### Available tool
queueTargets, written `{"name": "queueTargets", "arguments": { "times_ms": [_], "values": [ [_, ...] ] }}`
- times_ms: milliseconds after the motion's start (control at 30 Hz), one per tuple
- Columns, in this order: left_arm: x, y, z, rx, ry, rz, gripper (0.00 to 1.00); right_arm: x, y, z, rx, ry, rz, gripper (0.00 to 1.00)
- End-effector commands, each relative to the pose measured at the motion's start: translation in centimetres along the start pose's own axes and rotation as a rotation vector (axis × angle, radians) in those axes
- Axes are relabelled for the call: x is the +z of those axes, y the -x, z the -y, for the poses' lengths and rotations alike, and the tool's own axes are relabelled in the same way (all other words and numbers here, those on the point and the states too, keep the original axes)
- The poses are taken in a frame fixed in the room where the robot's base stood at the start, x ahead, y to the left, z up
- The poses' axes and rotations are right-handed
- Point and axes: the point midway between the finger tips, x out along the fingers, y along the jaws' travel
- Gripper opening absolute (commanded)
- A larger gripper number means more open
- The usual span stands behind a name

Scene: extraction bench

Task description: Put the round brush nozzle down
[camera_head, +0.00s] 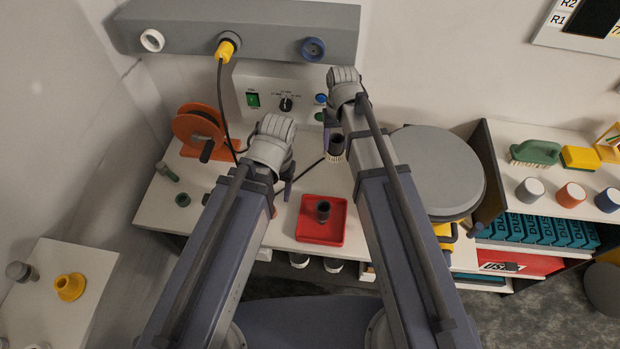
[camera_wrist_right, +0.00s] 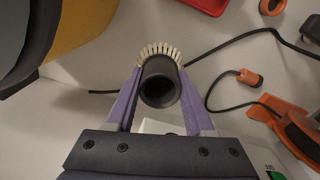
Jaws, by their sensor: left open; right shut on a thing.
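The round brush nozzle (camera_head: 336,146) is a short dark tube with a ring of pale bristles at its lower end. My right gripper (camera_head: 335,133) is shut on it and holds it over the bench, behind the red tray. In the right wrist view the nozzle (camera_wrist_right: 160,84) sits between the two purple fingers, its open end facing the camera and its bristles on the far side. My left gripper (camera_head: 281,191) is open, left of the nozzle and behind the tray's left side. Its fingers are partly hidden by its own arm.
The red tray (camera_head: 308,236) holds a dark tubular piece (camera_head: 322,211). An orange cable reel (camera_head: 199,131) stands at the left, and a dark cable crosses the bench. A large drum with a grey lid (camera_head: 437,170) is close to the right arm. White bench surface shows around the tray.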

Motion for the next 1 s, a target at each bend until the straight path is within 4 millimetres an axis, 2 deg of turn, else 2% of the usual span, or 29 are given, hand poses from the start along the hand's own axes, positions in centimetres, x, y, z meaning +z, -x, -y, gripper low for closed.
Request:
{"name": "queueTargets", "arguments": {
  "times_ms": [100,267,600,700,900,1000],
  "values": [
    [0.0,0.3,0.0,0.000,0.000,0.000,0.62,0.3,0.3,-0.7,0.000,-0.014,0.000,0.00],
    [0.0,-0.4,0.0,0.000,0.000,0.000,0.62,0.2,-0.4,-0.7,0.000,-0.013,0.000,0.00],
    [-0.3,-5.3,-0.5,0.000,0.000,0.000,0.62,0.2,-5.3,-0.7,0.000,-0.012,0.000,0.00],
    [-0.4,-6.2,-0.6,0.000,0.000,0.000,0.62,0.2,-6.2,-0.7,0.000,-0.012,0.000,0.00],
    [-0.4,-6.1,-0.6,0.000,0.000,0.000,0.62,0.2,-6.2,-0.6,0.000,-0.012,0.000,0.00],
    [-0.4,-6.8,-0.6,0.000,0.000,0.000,0.62,0.2,-6.8,-0.6,0.000,-0.012,0.000,0.00]
  ]
}}
